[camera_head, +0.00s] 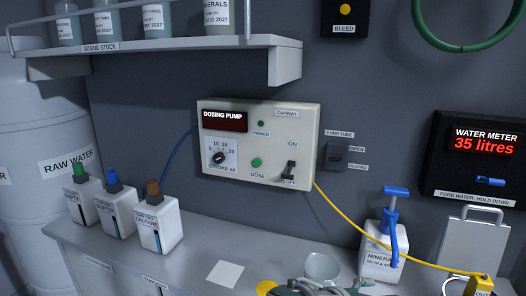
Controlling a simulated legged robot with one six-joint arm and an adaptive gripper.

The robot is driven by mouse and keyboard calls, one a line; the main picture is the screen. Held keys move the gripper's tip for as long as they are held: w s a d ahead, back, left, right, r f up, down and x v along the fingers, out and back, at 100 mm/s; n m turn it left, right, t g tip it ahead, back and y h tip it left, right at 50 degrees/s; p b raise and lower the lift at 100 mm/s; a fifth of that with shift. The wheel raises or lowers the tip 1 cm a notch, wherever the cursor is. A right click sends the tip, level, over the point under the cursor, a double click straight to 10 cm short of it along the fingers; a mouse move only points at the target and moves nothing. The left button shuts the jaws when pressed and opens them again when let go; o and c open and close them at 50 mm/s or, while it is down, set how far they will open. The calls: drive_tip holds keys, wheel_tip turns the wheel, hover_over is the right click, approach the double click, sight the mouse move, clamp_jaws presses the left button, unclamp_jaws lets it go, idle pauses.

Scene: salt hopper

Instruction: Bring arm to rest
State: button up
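Grey and teal parts that look like the top of my arm and gripper (318,289) show at the bottom edge, right of centre. They are low in front of the counter (190,262), just below a clear round bowl (322,267). The picture's edge cuts them off, so the fingertips and the rest of my arm are hidden. I cannot tell whether the gripper is open, shut or holding anything.
A dosing pump box (258,142) is on the wall. White bottles (157,222) stand at the left, a blue-topped mineral bottle (382,250) and grey container (470,246) at the right. A yellow tube (352,233) crosses above the counter. A white card (224,274) lies in front.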

drive_tip(key=s+d+f+m+g+y, duration=0.1)
drive_tip(key=s+f+m+g+y, duration=0.2)
drive_tip(key=s+m+y, duration=0.4)
drive_tip(key=a+m+t+y, duration=0.1)
drive_tip(key=m, duration=0.1)
drive_tip(key=s+a+r+m+t+y, duration=0.1)
drive_tip(key=a+m+y, duration=0.1)
drive_tip(key=m, duration=0.1)
drive_tip(key=s+a+r+m+y, duration=0.1)
drive_tip(key=m, duration=0.2)
drive_tip(key=shift+s+a+t+y, duration=0.2)
drive_tip(key=shift+a+t+y, duration=0.2)
idle(0.3)
